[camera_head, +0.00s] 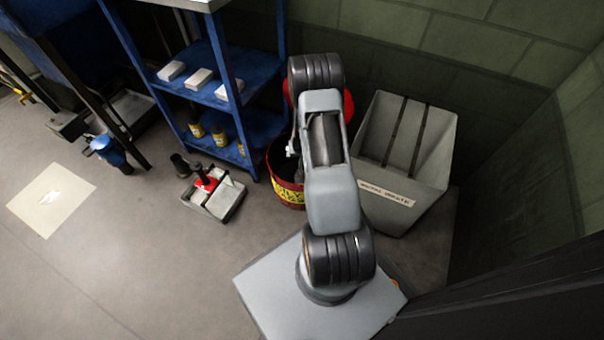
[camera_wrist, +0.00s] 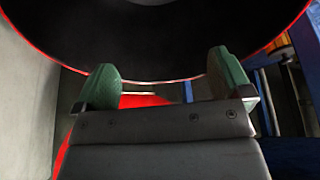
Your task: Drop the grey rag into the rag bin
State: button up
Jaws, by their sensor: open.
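The red rag bin (camera_head: 285,185) with a yellow label stands on the floor beside the blue shelf. My arm hides much of it in the head view. In the wrist view, a large dark round shape with a red rim (camera_wrist: 170,35) fills the top, close beyond the fingertips; I cannot tell whether it is the bin's mouth or its lid. My gripper (camera_wrist: 163,68) has its two green fingertips wide apart with nothing between them. In the head view my arm hides the gripper. I cannot make out the grey rag in either view.
A large grey waste bin (camera_head: 405,165) stands close right of the rag bin. A blue shelf (camera_head: 195,85) with white boxes and yellow-labelled tins stands left. A grey tray (camera_head: 225,200) with a red item lies on the floor. The floor at the left is mostly clear.

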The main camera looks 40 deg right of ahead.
jog(key=p+v, duration=0.6)
jog(key=v, duration=0.8)
jog(key=shift+w+f, duration=0.1)
jog(key=shift+w, duration=0.05)
jog(key=a+r+n+y+p, duration=0.1)
jog(key=a+r+p, duration=0.4)
jog(key=r, duration=0.6)
jog(key=a+r+n+p, duration=0.1)
jog(key=a+r+p, duration=0.2)
jog(key=r+p, duration=0.55)
jog(key=a+r+n+y+p, duration=0.1)
jog(key=a+r+p, duration=0.25)
jog(key=r, duration=1.05)
jog(key=s+a+r+n+p, duration=0.1)
jog(key=s+a+r+p, duration=0.2)
jog(key=r, duration=0.5)
jog(key=s+a+r+n+p, duration=0.1)
jog(key=s+a+r+p, duration=0.1)
jog(key=s+r+p, duration=0.3)
jog(key=s+a+r+n+p, duration=0.1)
jog(key=s+a+r+p, duration=0.2)
jog(key=r, duration=0.9)
jog(key=s+p, duration=0.1)
jog(key=p, duration=0.2)
jog(key=shift+s+a+r+n, duration=0.15)
jog(key=shift+s+a+n, duration=0.1)
jog(key=shift+a+n, duration=0.05)
